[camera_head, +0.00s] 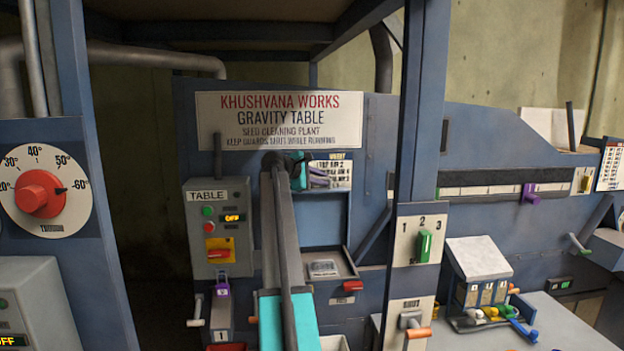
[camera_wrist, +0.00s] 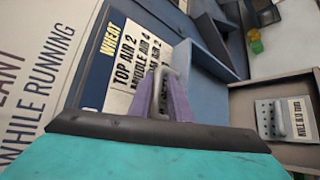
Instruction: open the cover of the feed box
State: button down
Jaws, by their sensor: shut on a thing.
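My gripper (camera_head: 319,181) is at the blue machine front, just below the gravity table sign. In the wrist view its purple fingers (camera_wrist: 165,98) are shut on a grey bar handle (camera_wrist: 163,85). The handle is in front of a white card headed WHEAT (camera_wrist: 130,62), which also shows in the head view (camera_head: 340,172). I cannot tell for sure which panel is the feed box cover; the handle's mounting is partly hidden by my fingers.
My arm crosses the middle of the head view. A grey TABLE control box (camera_head: 217,215) stands left of it. A blue post (camera_head: 418,120) with a green switch (camera_head: 424,246) stands right. Below the recess are a small grey plate (camera_head: 323,268) and a red handle (camera_head: 353,286).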

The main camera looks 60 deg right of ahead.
jog(key=shift+s+d+f, duration=0.25)
jog(key=shift+s+f, duration=0.25)
jog(key=shift+s, duration=0.1)
jog(key=c, duration=1.8)
grip_release()
jog(key=shift+o, duration=0.2)
jog(key=shift+w+a+r+b, duration=0.1)
jog(key=shift+w+a+b, duration=0.15)
jog(key=shift+a+b, duration=0.2)
jog(key=b+v, duration=0.4)
jog(key=v, duration=0.9)
jog(key=shift+r+b, duration=0.3)
jog(key=shift+r, duration=0.1)
jog(key=shift+f, duration=0.1)
